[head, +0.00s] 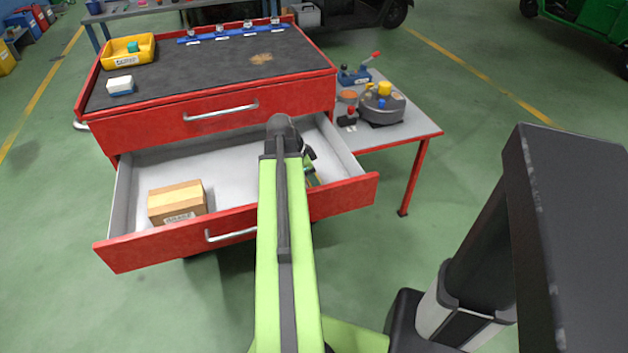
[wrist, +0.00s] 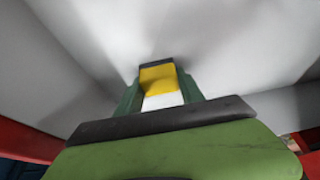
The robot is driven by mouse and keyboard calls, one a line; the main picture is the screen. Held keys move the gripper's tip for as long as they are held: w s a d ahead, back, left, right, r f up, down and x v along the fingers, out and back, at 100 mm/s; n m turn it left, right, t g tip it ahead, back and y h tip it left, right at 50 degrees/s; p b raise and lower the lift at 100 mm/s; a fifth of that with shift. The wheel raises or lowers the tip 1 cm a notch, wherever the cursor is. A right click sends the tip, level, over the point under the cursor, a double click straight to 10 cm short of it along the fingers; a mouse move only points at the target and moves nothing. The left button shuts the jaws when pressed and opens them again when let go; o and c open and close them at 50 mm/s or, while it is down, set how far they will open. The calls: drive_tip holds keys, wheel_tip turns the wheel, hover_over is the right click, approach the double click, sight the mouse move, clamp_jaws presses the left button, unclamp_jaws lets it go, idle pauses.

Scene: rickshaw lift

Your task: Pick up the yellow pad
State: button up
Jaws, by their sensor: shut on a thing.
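The yellow pad (wrist: 157,79) shows in the wrist view as a yellow block with a white part on the near side and a dark strip along its far edge. My gripper (wrist: 160,88) is shut on it, with a green finger on each side. In the head view my gripper (head: 311,172) is in the right part of the open drawer, mostly hidden behind my arm. A sliver of yellow shows beside it there. I cannot tell whether the pad touches the drawer floor.
The red cart's open drawer (head: 236,160) also holds a cardboard box (head: 177,202) at left. On the cart top are a yellow bin (head: 128,52), a white-and-blue block (head: 120,86) and a blue rail (head: 232,32). A side table (head: 400,132) at right carries several parts.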

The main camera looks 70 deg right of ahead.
wheel_tip(320, 180, up, 10)
drive_tip(key=p, duration=1)
drive_tip(key=shift+r, duration=0.1)
